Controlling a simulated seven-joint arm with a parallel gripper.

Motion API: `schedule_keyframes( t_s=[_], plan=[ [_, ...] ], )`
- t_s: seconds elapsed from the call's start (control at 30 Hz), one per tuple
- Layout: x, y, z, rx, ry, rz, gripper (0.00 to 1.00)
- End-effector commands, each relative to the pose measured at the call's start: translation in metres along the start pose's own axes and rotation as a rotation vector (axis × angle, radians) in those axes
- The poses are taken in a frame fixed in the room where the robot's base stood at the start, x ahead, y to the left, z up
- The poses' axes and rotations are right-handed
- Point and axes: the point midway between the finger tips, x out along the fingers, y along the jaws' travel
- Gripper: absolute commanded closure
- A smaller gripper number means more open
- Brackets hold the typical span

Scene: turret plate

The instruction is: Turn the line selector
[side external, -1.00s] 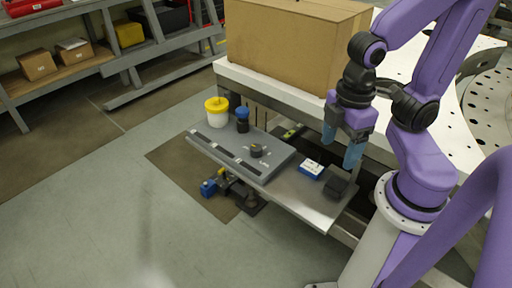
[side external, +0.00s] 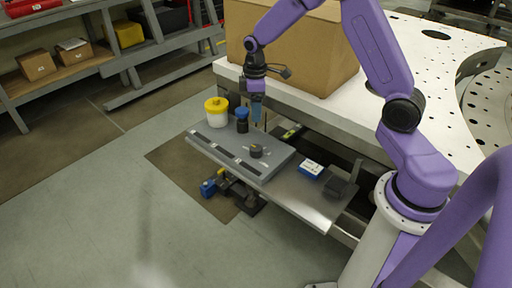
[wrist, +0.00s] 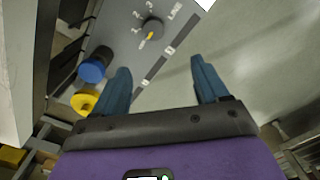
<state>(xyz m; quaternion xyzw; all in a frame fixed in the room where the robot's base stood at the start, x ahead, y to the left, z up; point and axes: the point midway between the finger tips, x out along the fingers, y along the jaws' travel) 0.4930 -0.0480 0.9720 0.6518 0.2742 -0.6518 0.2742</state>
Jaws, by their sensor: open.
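The line selector is a dark round knob (side external: 256,151) on a grey plate (side external: 222,150). In the wrist view the knob (wrist: 152,30) carries a yellow pointer mark, with several printed marks around it on the plate. The knob lies beyond my fingertips and is not touched. My gripper (side external: 256,112) hangs above the back of the plate, by the large cardboard box. In the wrist view its two blue fingers (wrist: 160,72) stand wide apart with nothing between them.
A white tub with a yellow lid (side external: 217,111) and a blue-capped dark bottle (side external: 242,120) stand behind the plate. A blue and white box (side external: 311,169) and a dark block (side external: 338,187) lie to its right. The large cardboard box (side external: 290,50) rises behind my gripper.

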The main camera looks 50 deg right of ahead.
Motion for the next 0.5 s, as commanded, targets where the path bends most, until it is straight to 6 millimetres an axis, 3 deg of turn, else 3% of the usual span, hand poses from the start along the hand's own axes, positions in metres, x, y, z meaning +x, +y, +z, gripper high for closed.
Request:
schedule_keyframes(
  t_s=[0.1, 0.27, 0.5],
  plan=[
    [0.007, 0.012, 0.003, 0.010, -0.001, -0.001, 0.26],
    [0.019, 0.014, 0.004, 0.010, -0.002, -0.002, 0.26],
    [0.059, 0.013, 0.004, 0.010, -0.004, -0.003, 0.26]
  ],
)
